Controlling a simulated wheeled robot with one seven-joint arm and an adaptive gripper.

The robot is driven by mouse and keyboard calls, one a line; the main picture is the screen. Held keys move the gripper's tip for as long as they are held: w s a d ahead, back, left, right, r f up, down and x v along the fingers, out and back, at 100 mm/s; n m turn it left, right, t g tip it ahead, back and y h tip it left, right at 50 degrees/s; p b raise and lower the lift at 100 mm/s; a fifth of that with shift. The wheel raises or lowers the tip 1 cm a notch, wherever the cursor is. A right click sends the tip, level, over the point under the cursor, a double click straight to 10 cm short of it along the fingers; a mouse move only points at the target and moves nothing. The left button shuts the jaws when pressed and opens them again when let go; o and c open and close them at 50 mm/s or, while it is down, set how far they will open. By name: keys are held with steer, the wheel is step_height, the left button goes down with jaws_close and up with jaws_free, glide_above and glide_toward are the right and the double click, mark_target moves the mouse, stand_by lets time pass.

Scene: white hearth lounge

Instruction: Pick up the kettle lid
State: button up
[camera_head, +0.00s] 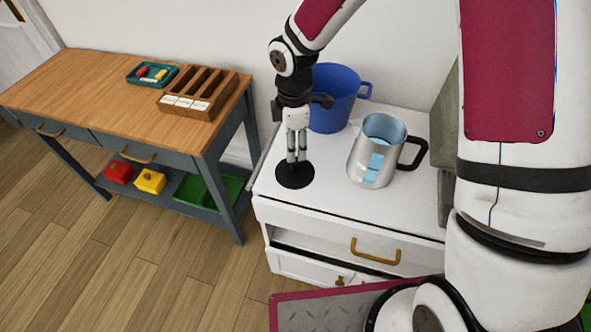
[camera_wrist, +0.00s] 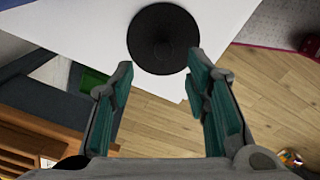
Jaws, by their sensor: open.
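The kettle lid, a round black disc (camera_head: 294,181), lies flat near the left edge of the white cabinet top. It also shows in the wrist view (camera_wrist: 163,38), with a small dark knob at its middle. My gripper (camera_head: 296,157) points down right over the lid in the head view. In the wrist view its two green-padded fingers (camera_wrist: 160,75) are apart, with nothing between them, and the lid appears beyond the tips. I cannot tell whether the tips touch it. The silver kettle (camera_head: 366,165) with a black handle stands open to the right, with light blue inside.
A blue bucket (camera_head: 335,100) stands behind my gripper on the white cabinet (camera_head: 335,195). At left, a wooden table (camera_head: 90,85) holds a teal tray (camera_head: 150,82) and a slotted wooden rack (camera_head: 205,90). Red, yellow and green bins sit on its lower shelf. The cabinet's front top is clear.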

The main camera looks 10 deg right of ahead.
mark_target(295, 168)
steer(key=shift+s+f, duration=0.15)
steer(key=shift+f, duration=1.5)
steer(key=shift+s+f, duration=0.1)
steer(key=shift+f, duration=1.5)
jaws_close()
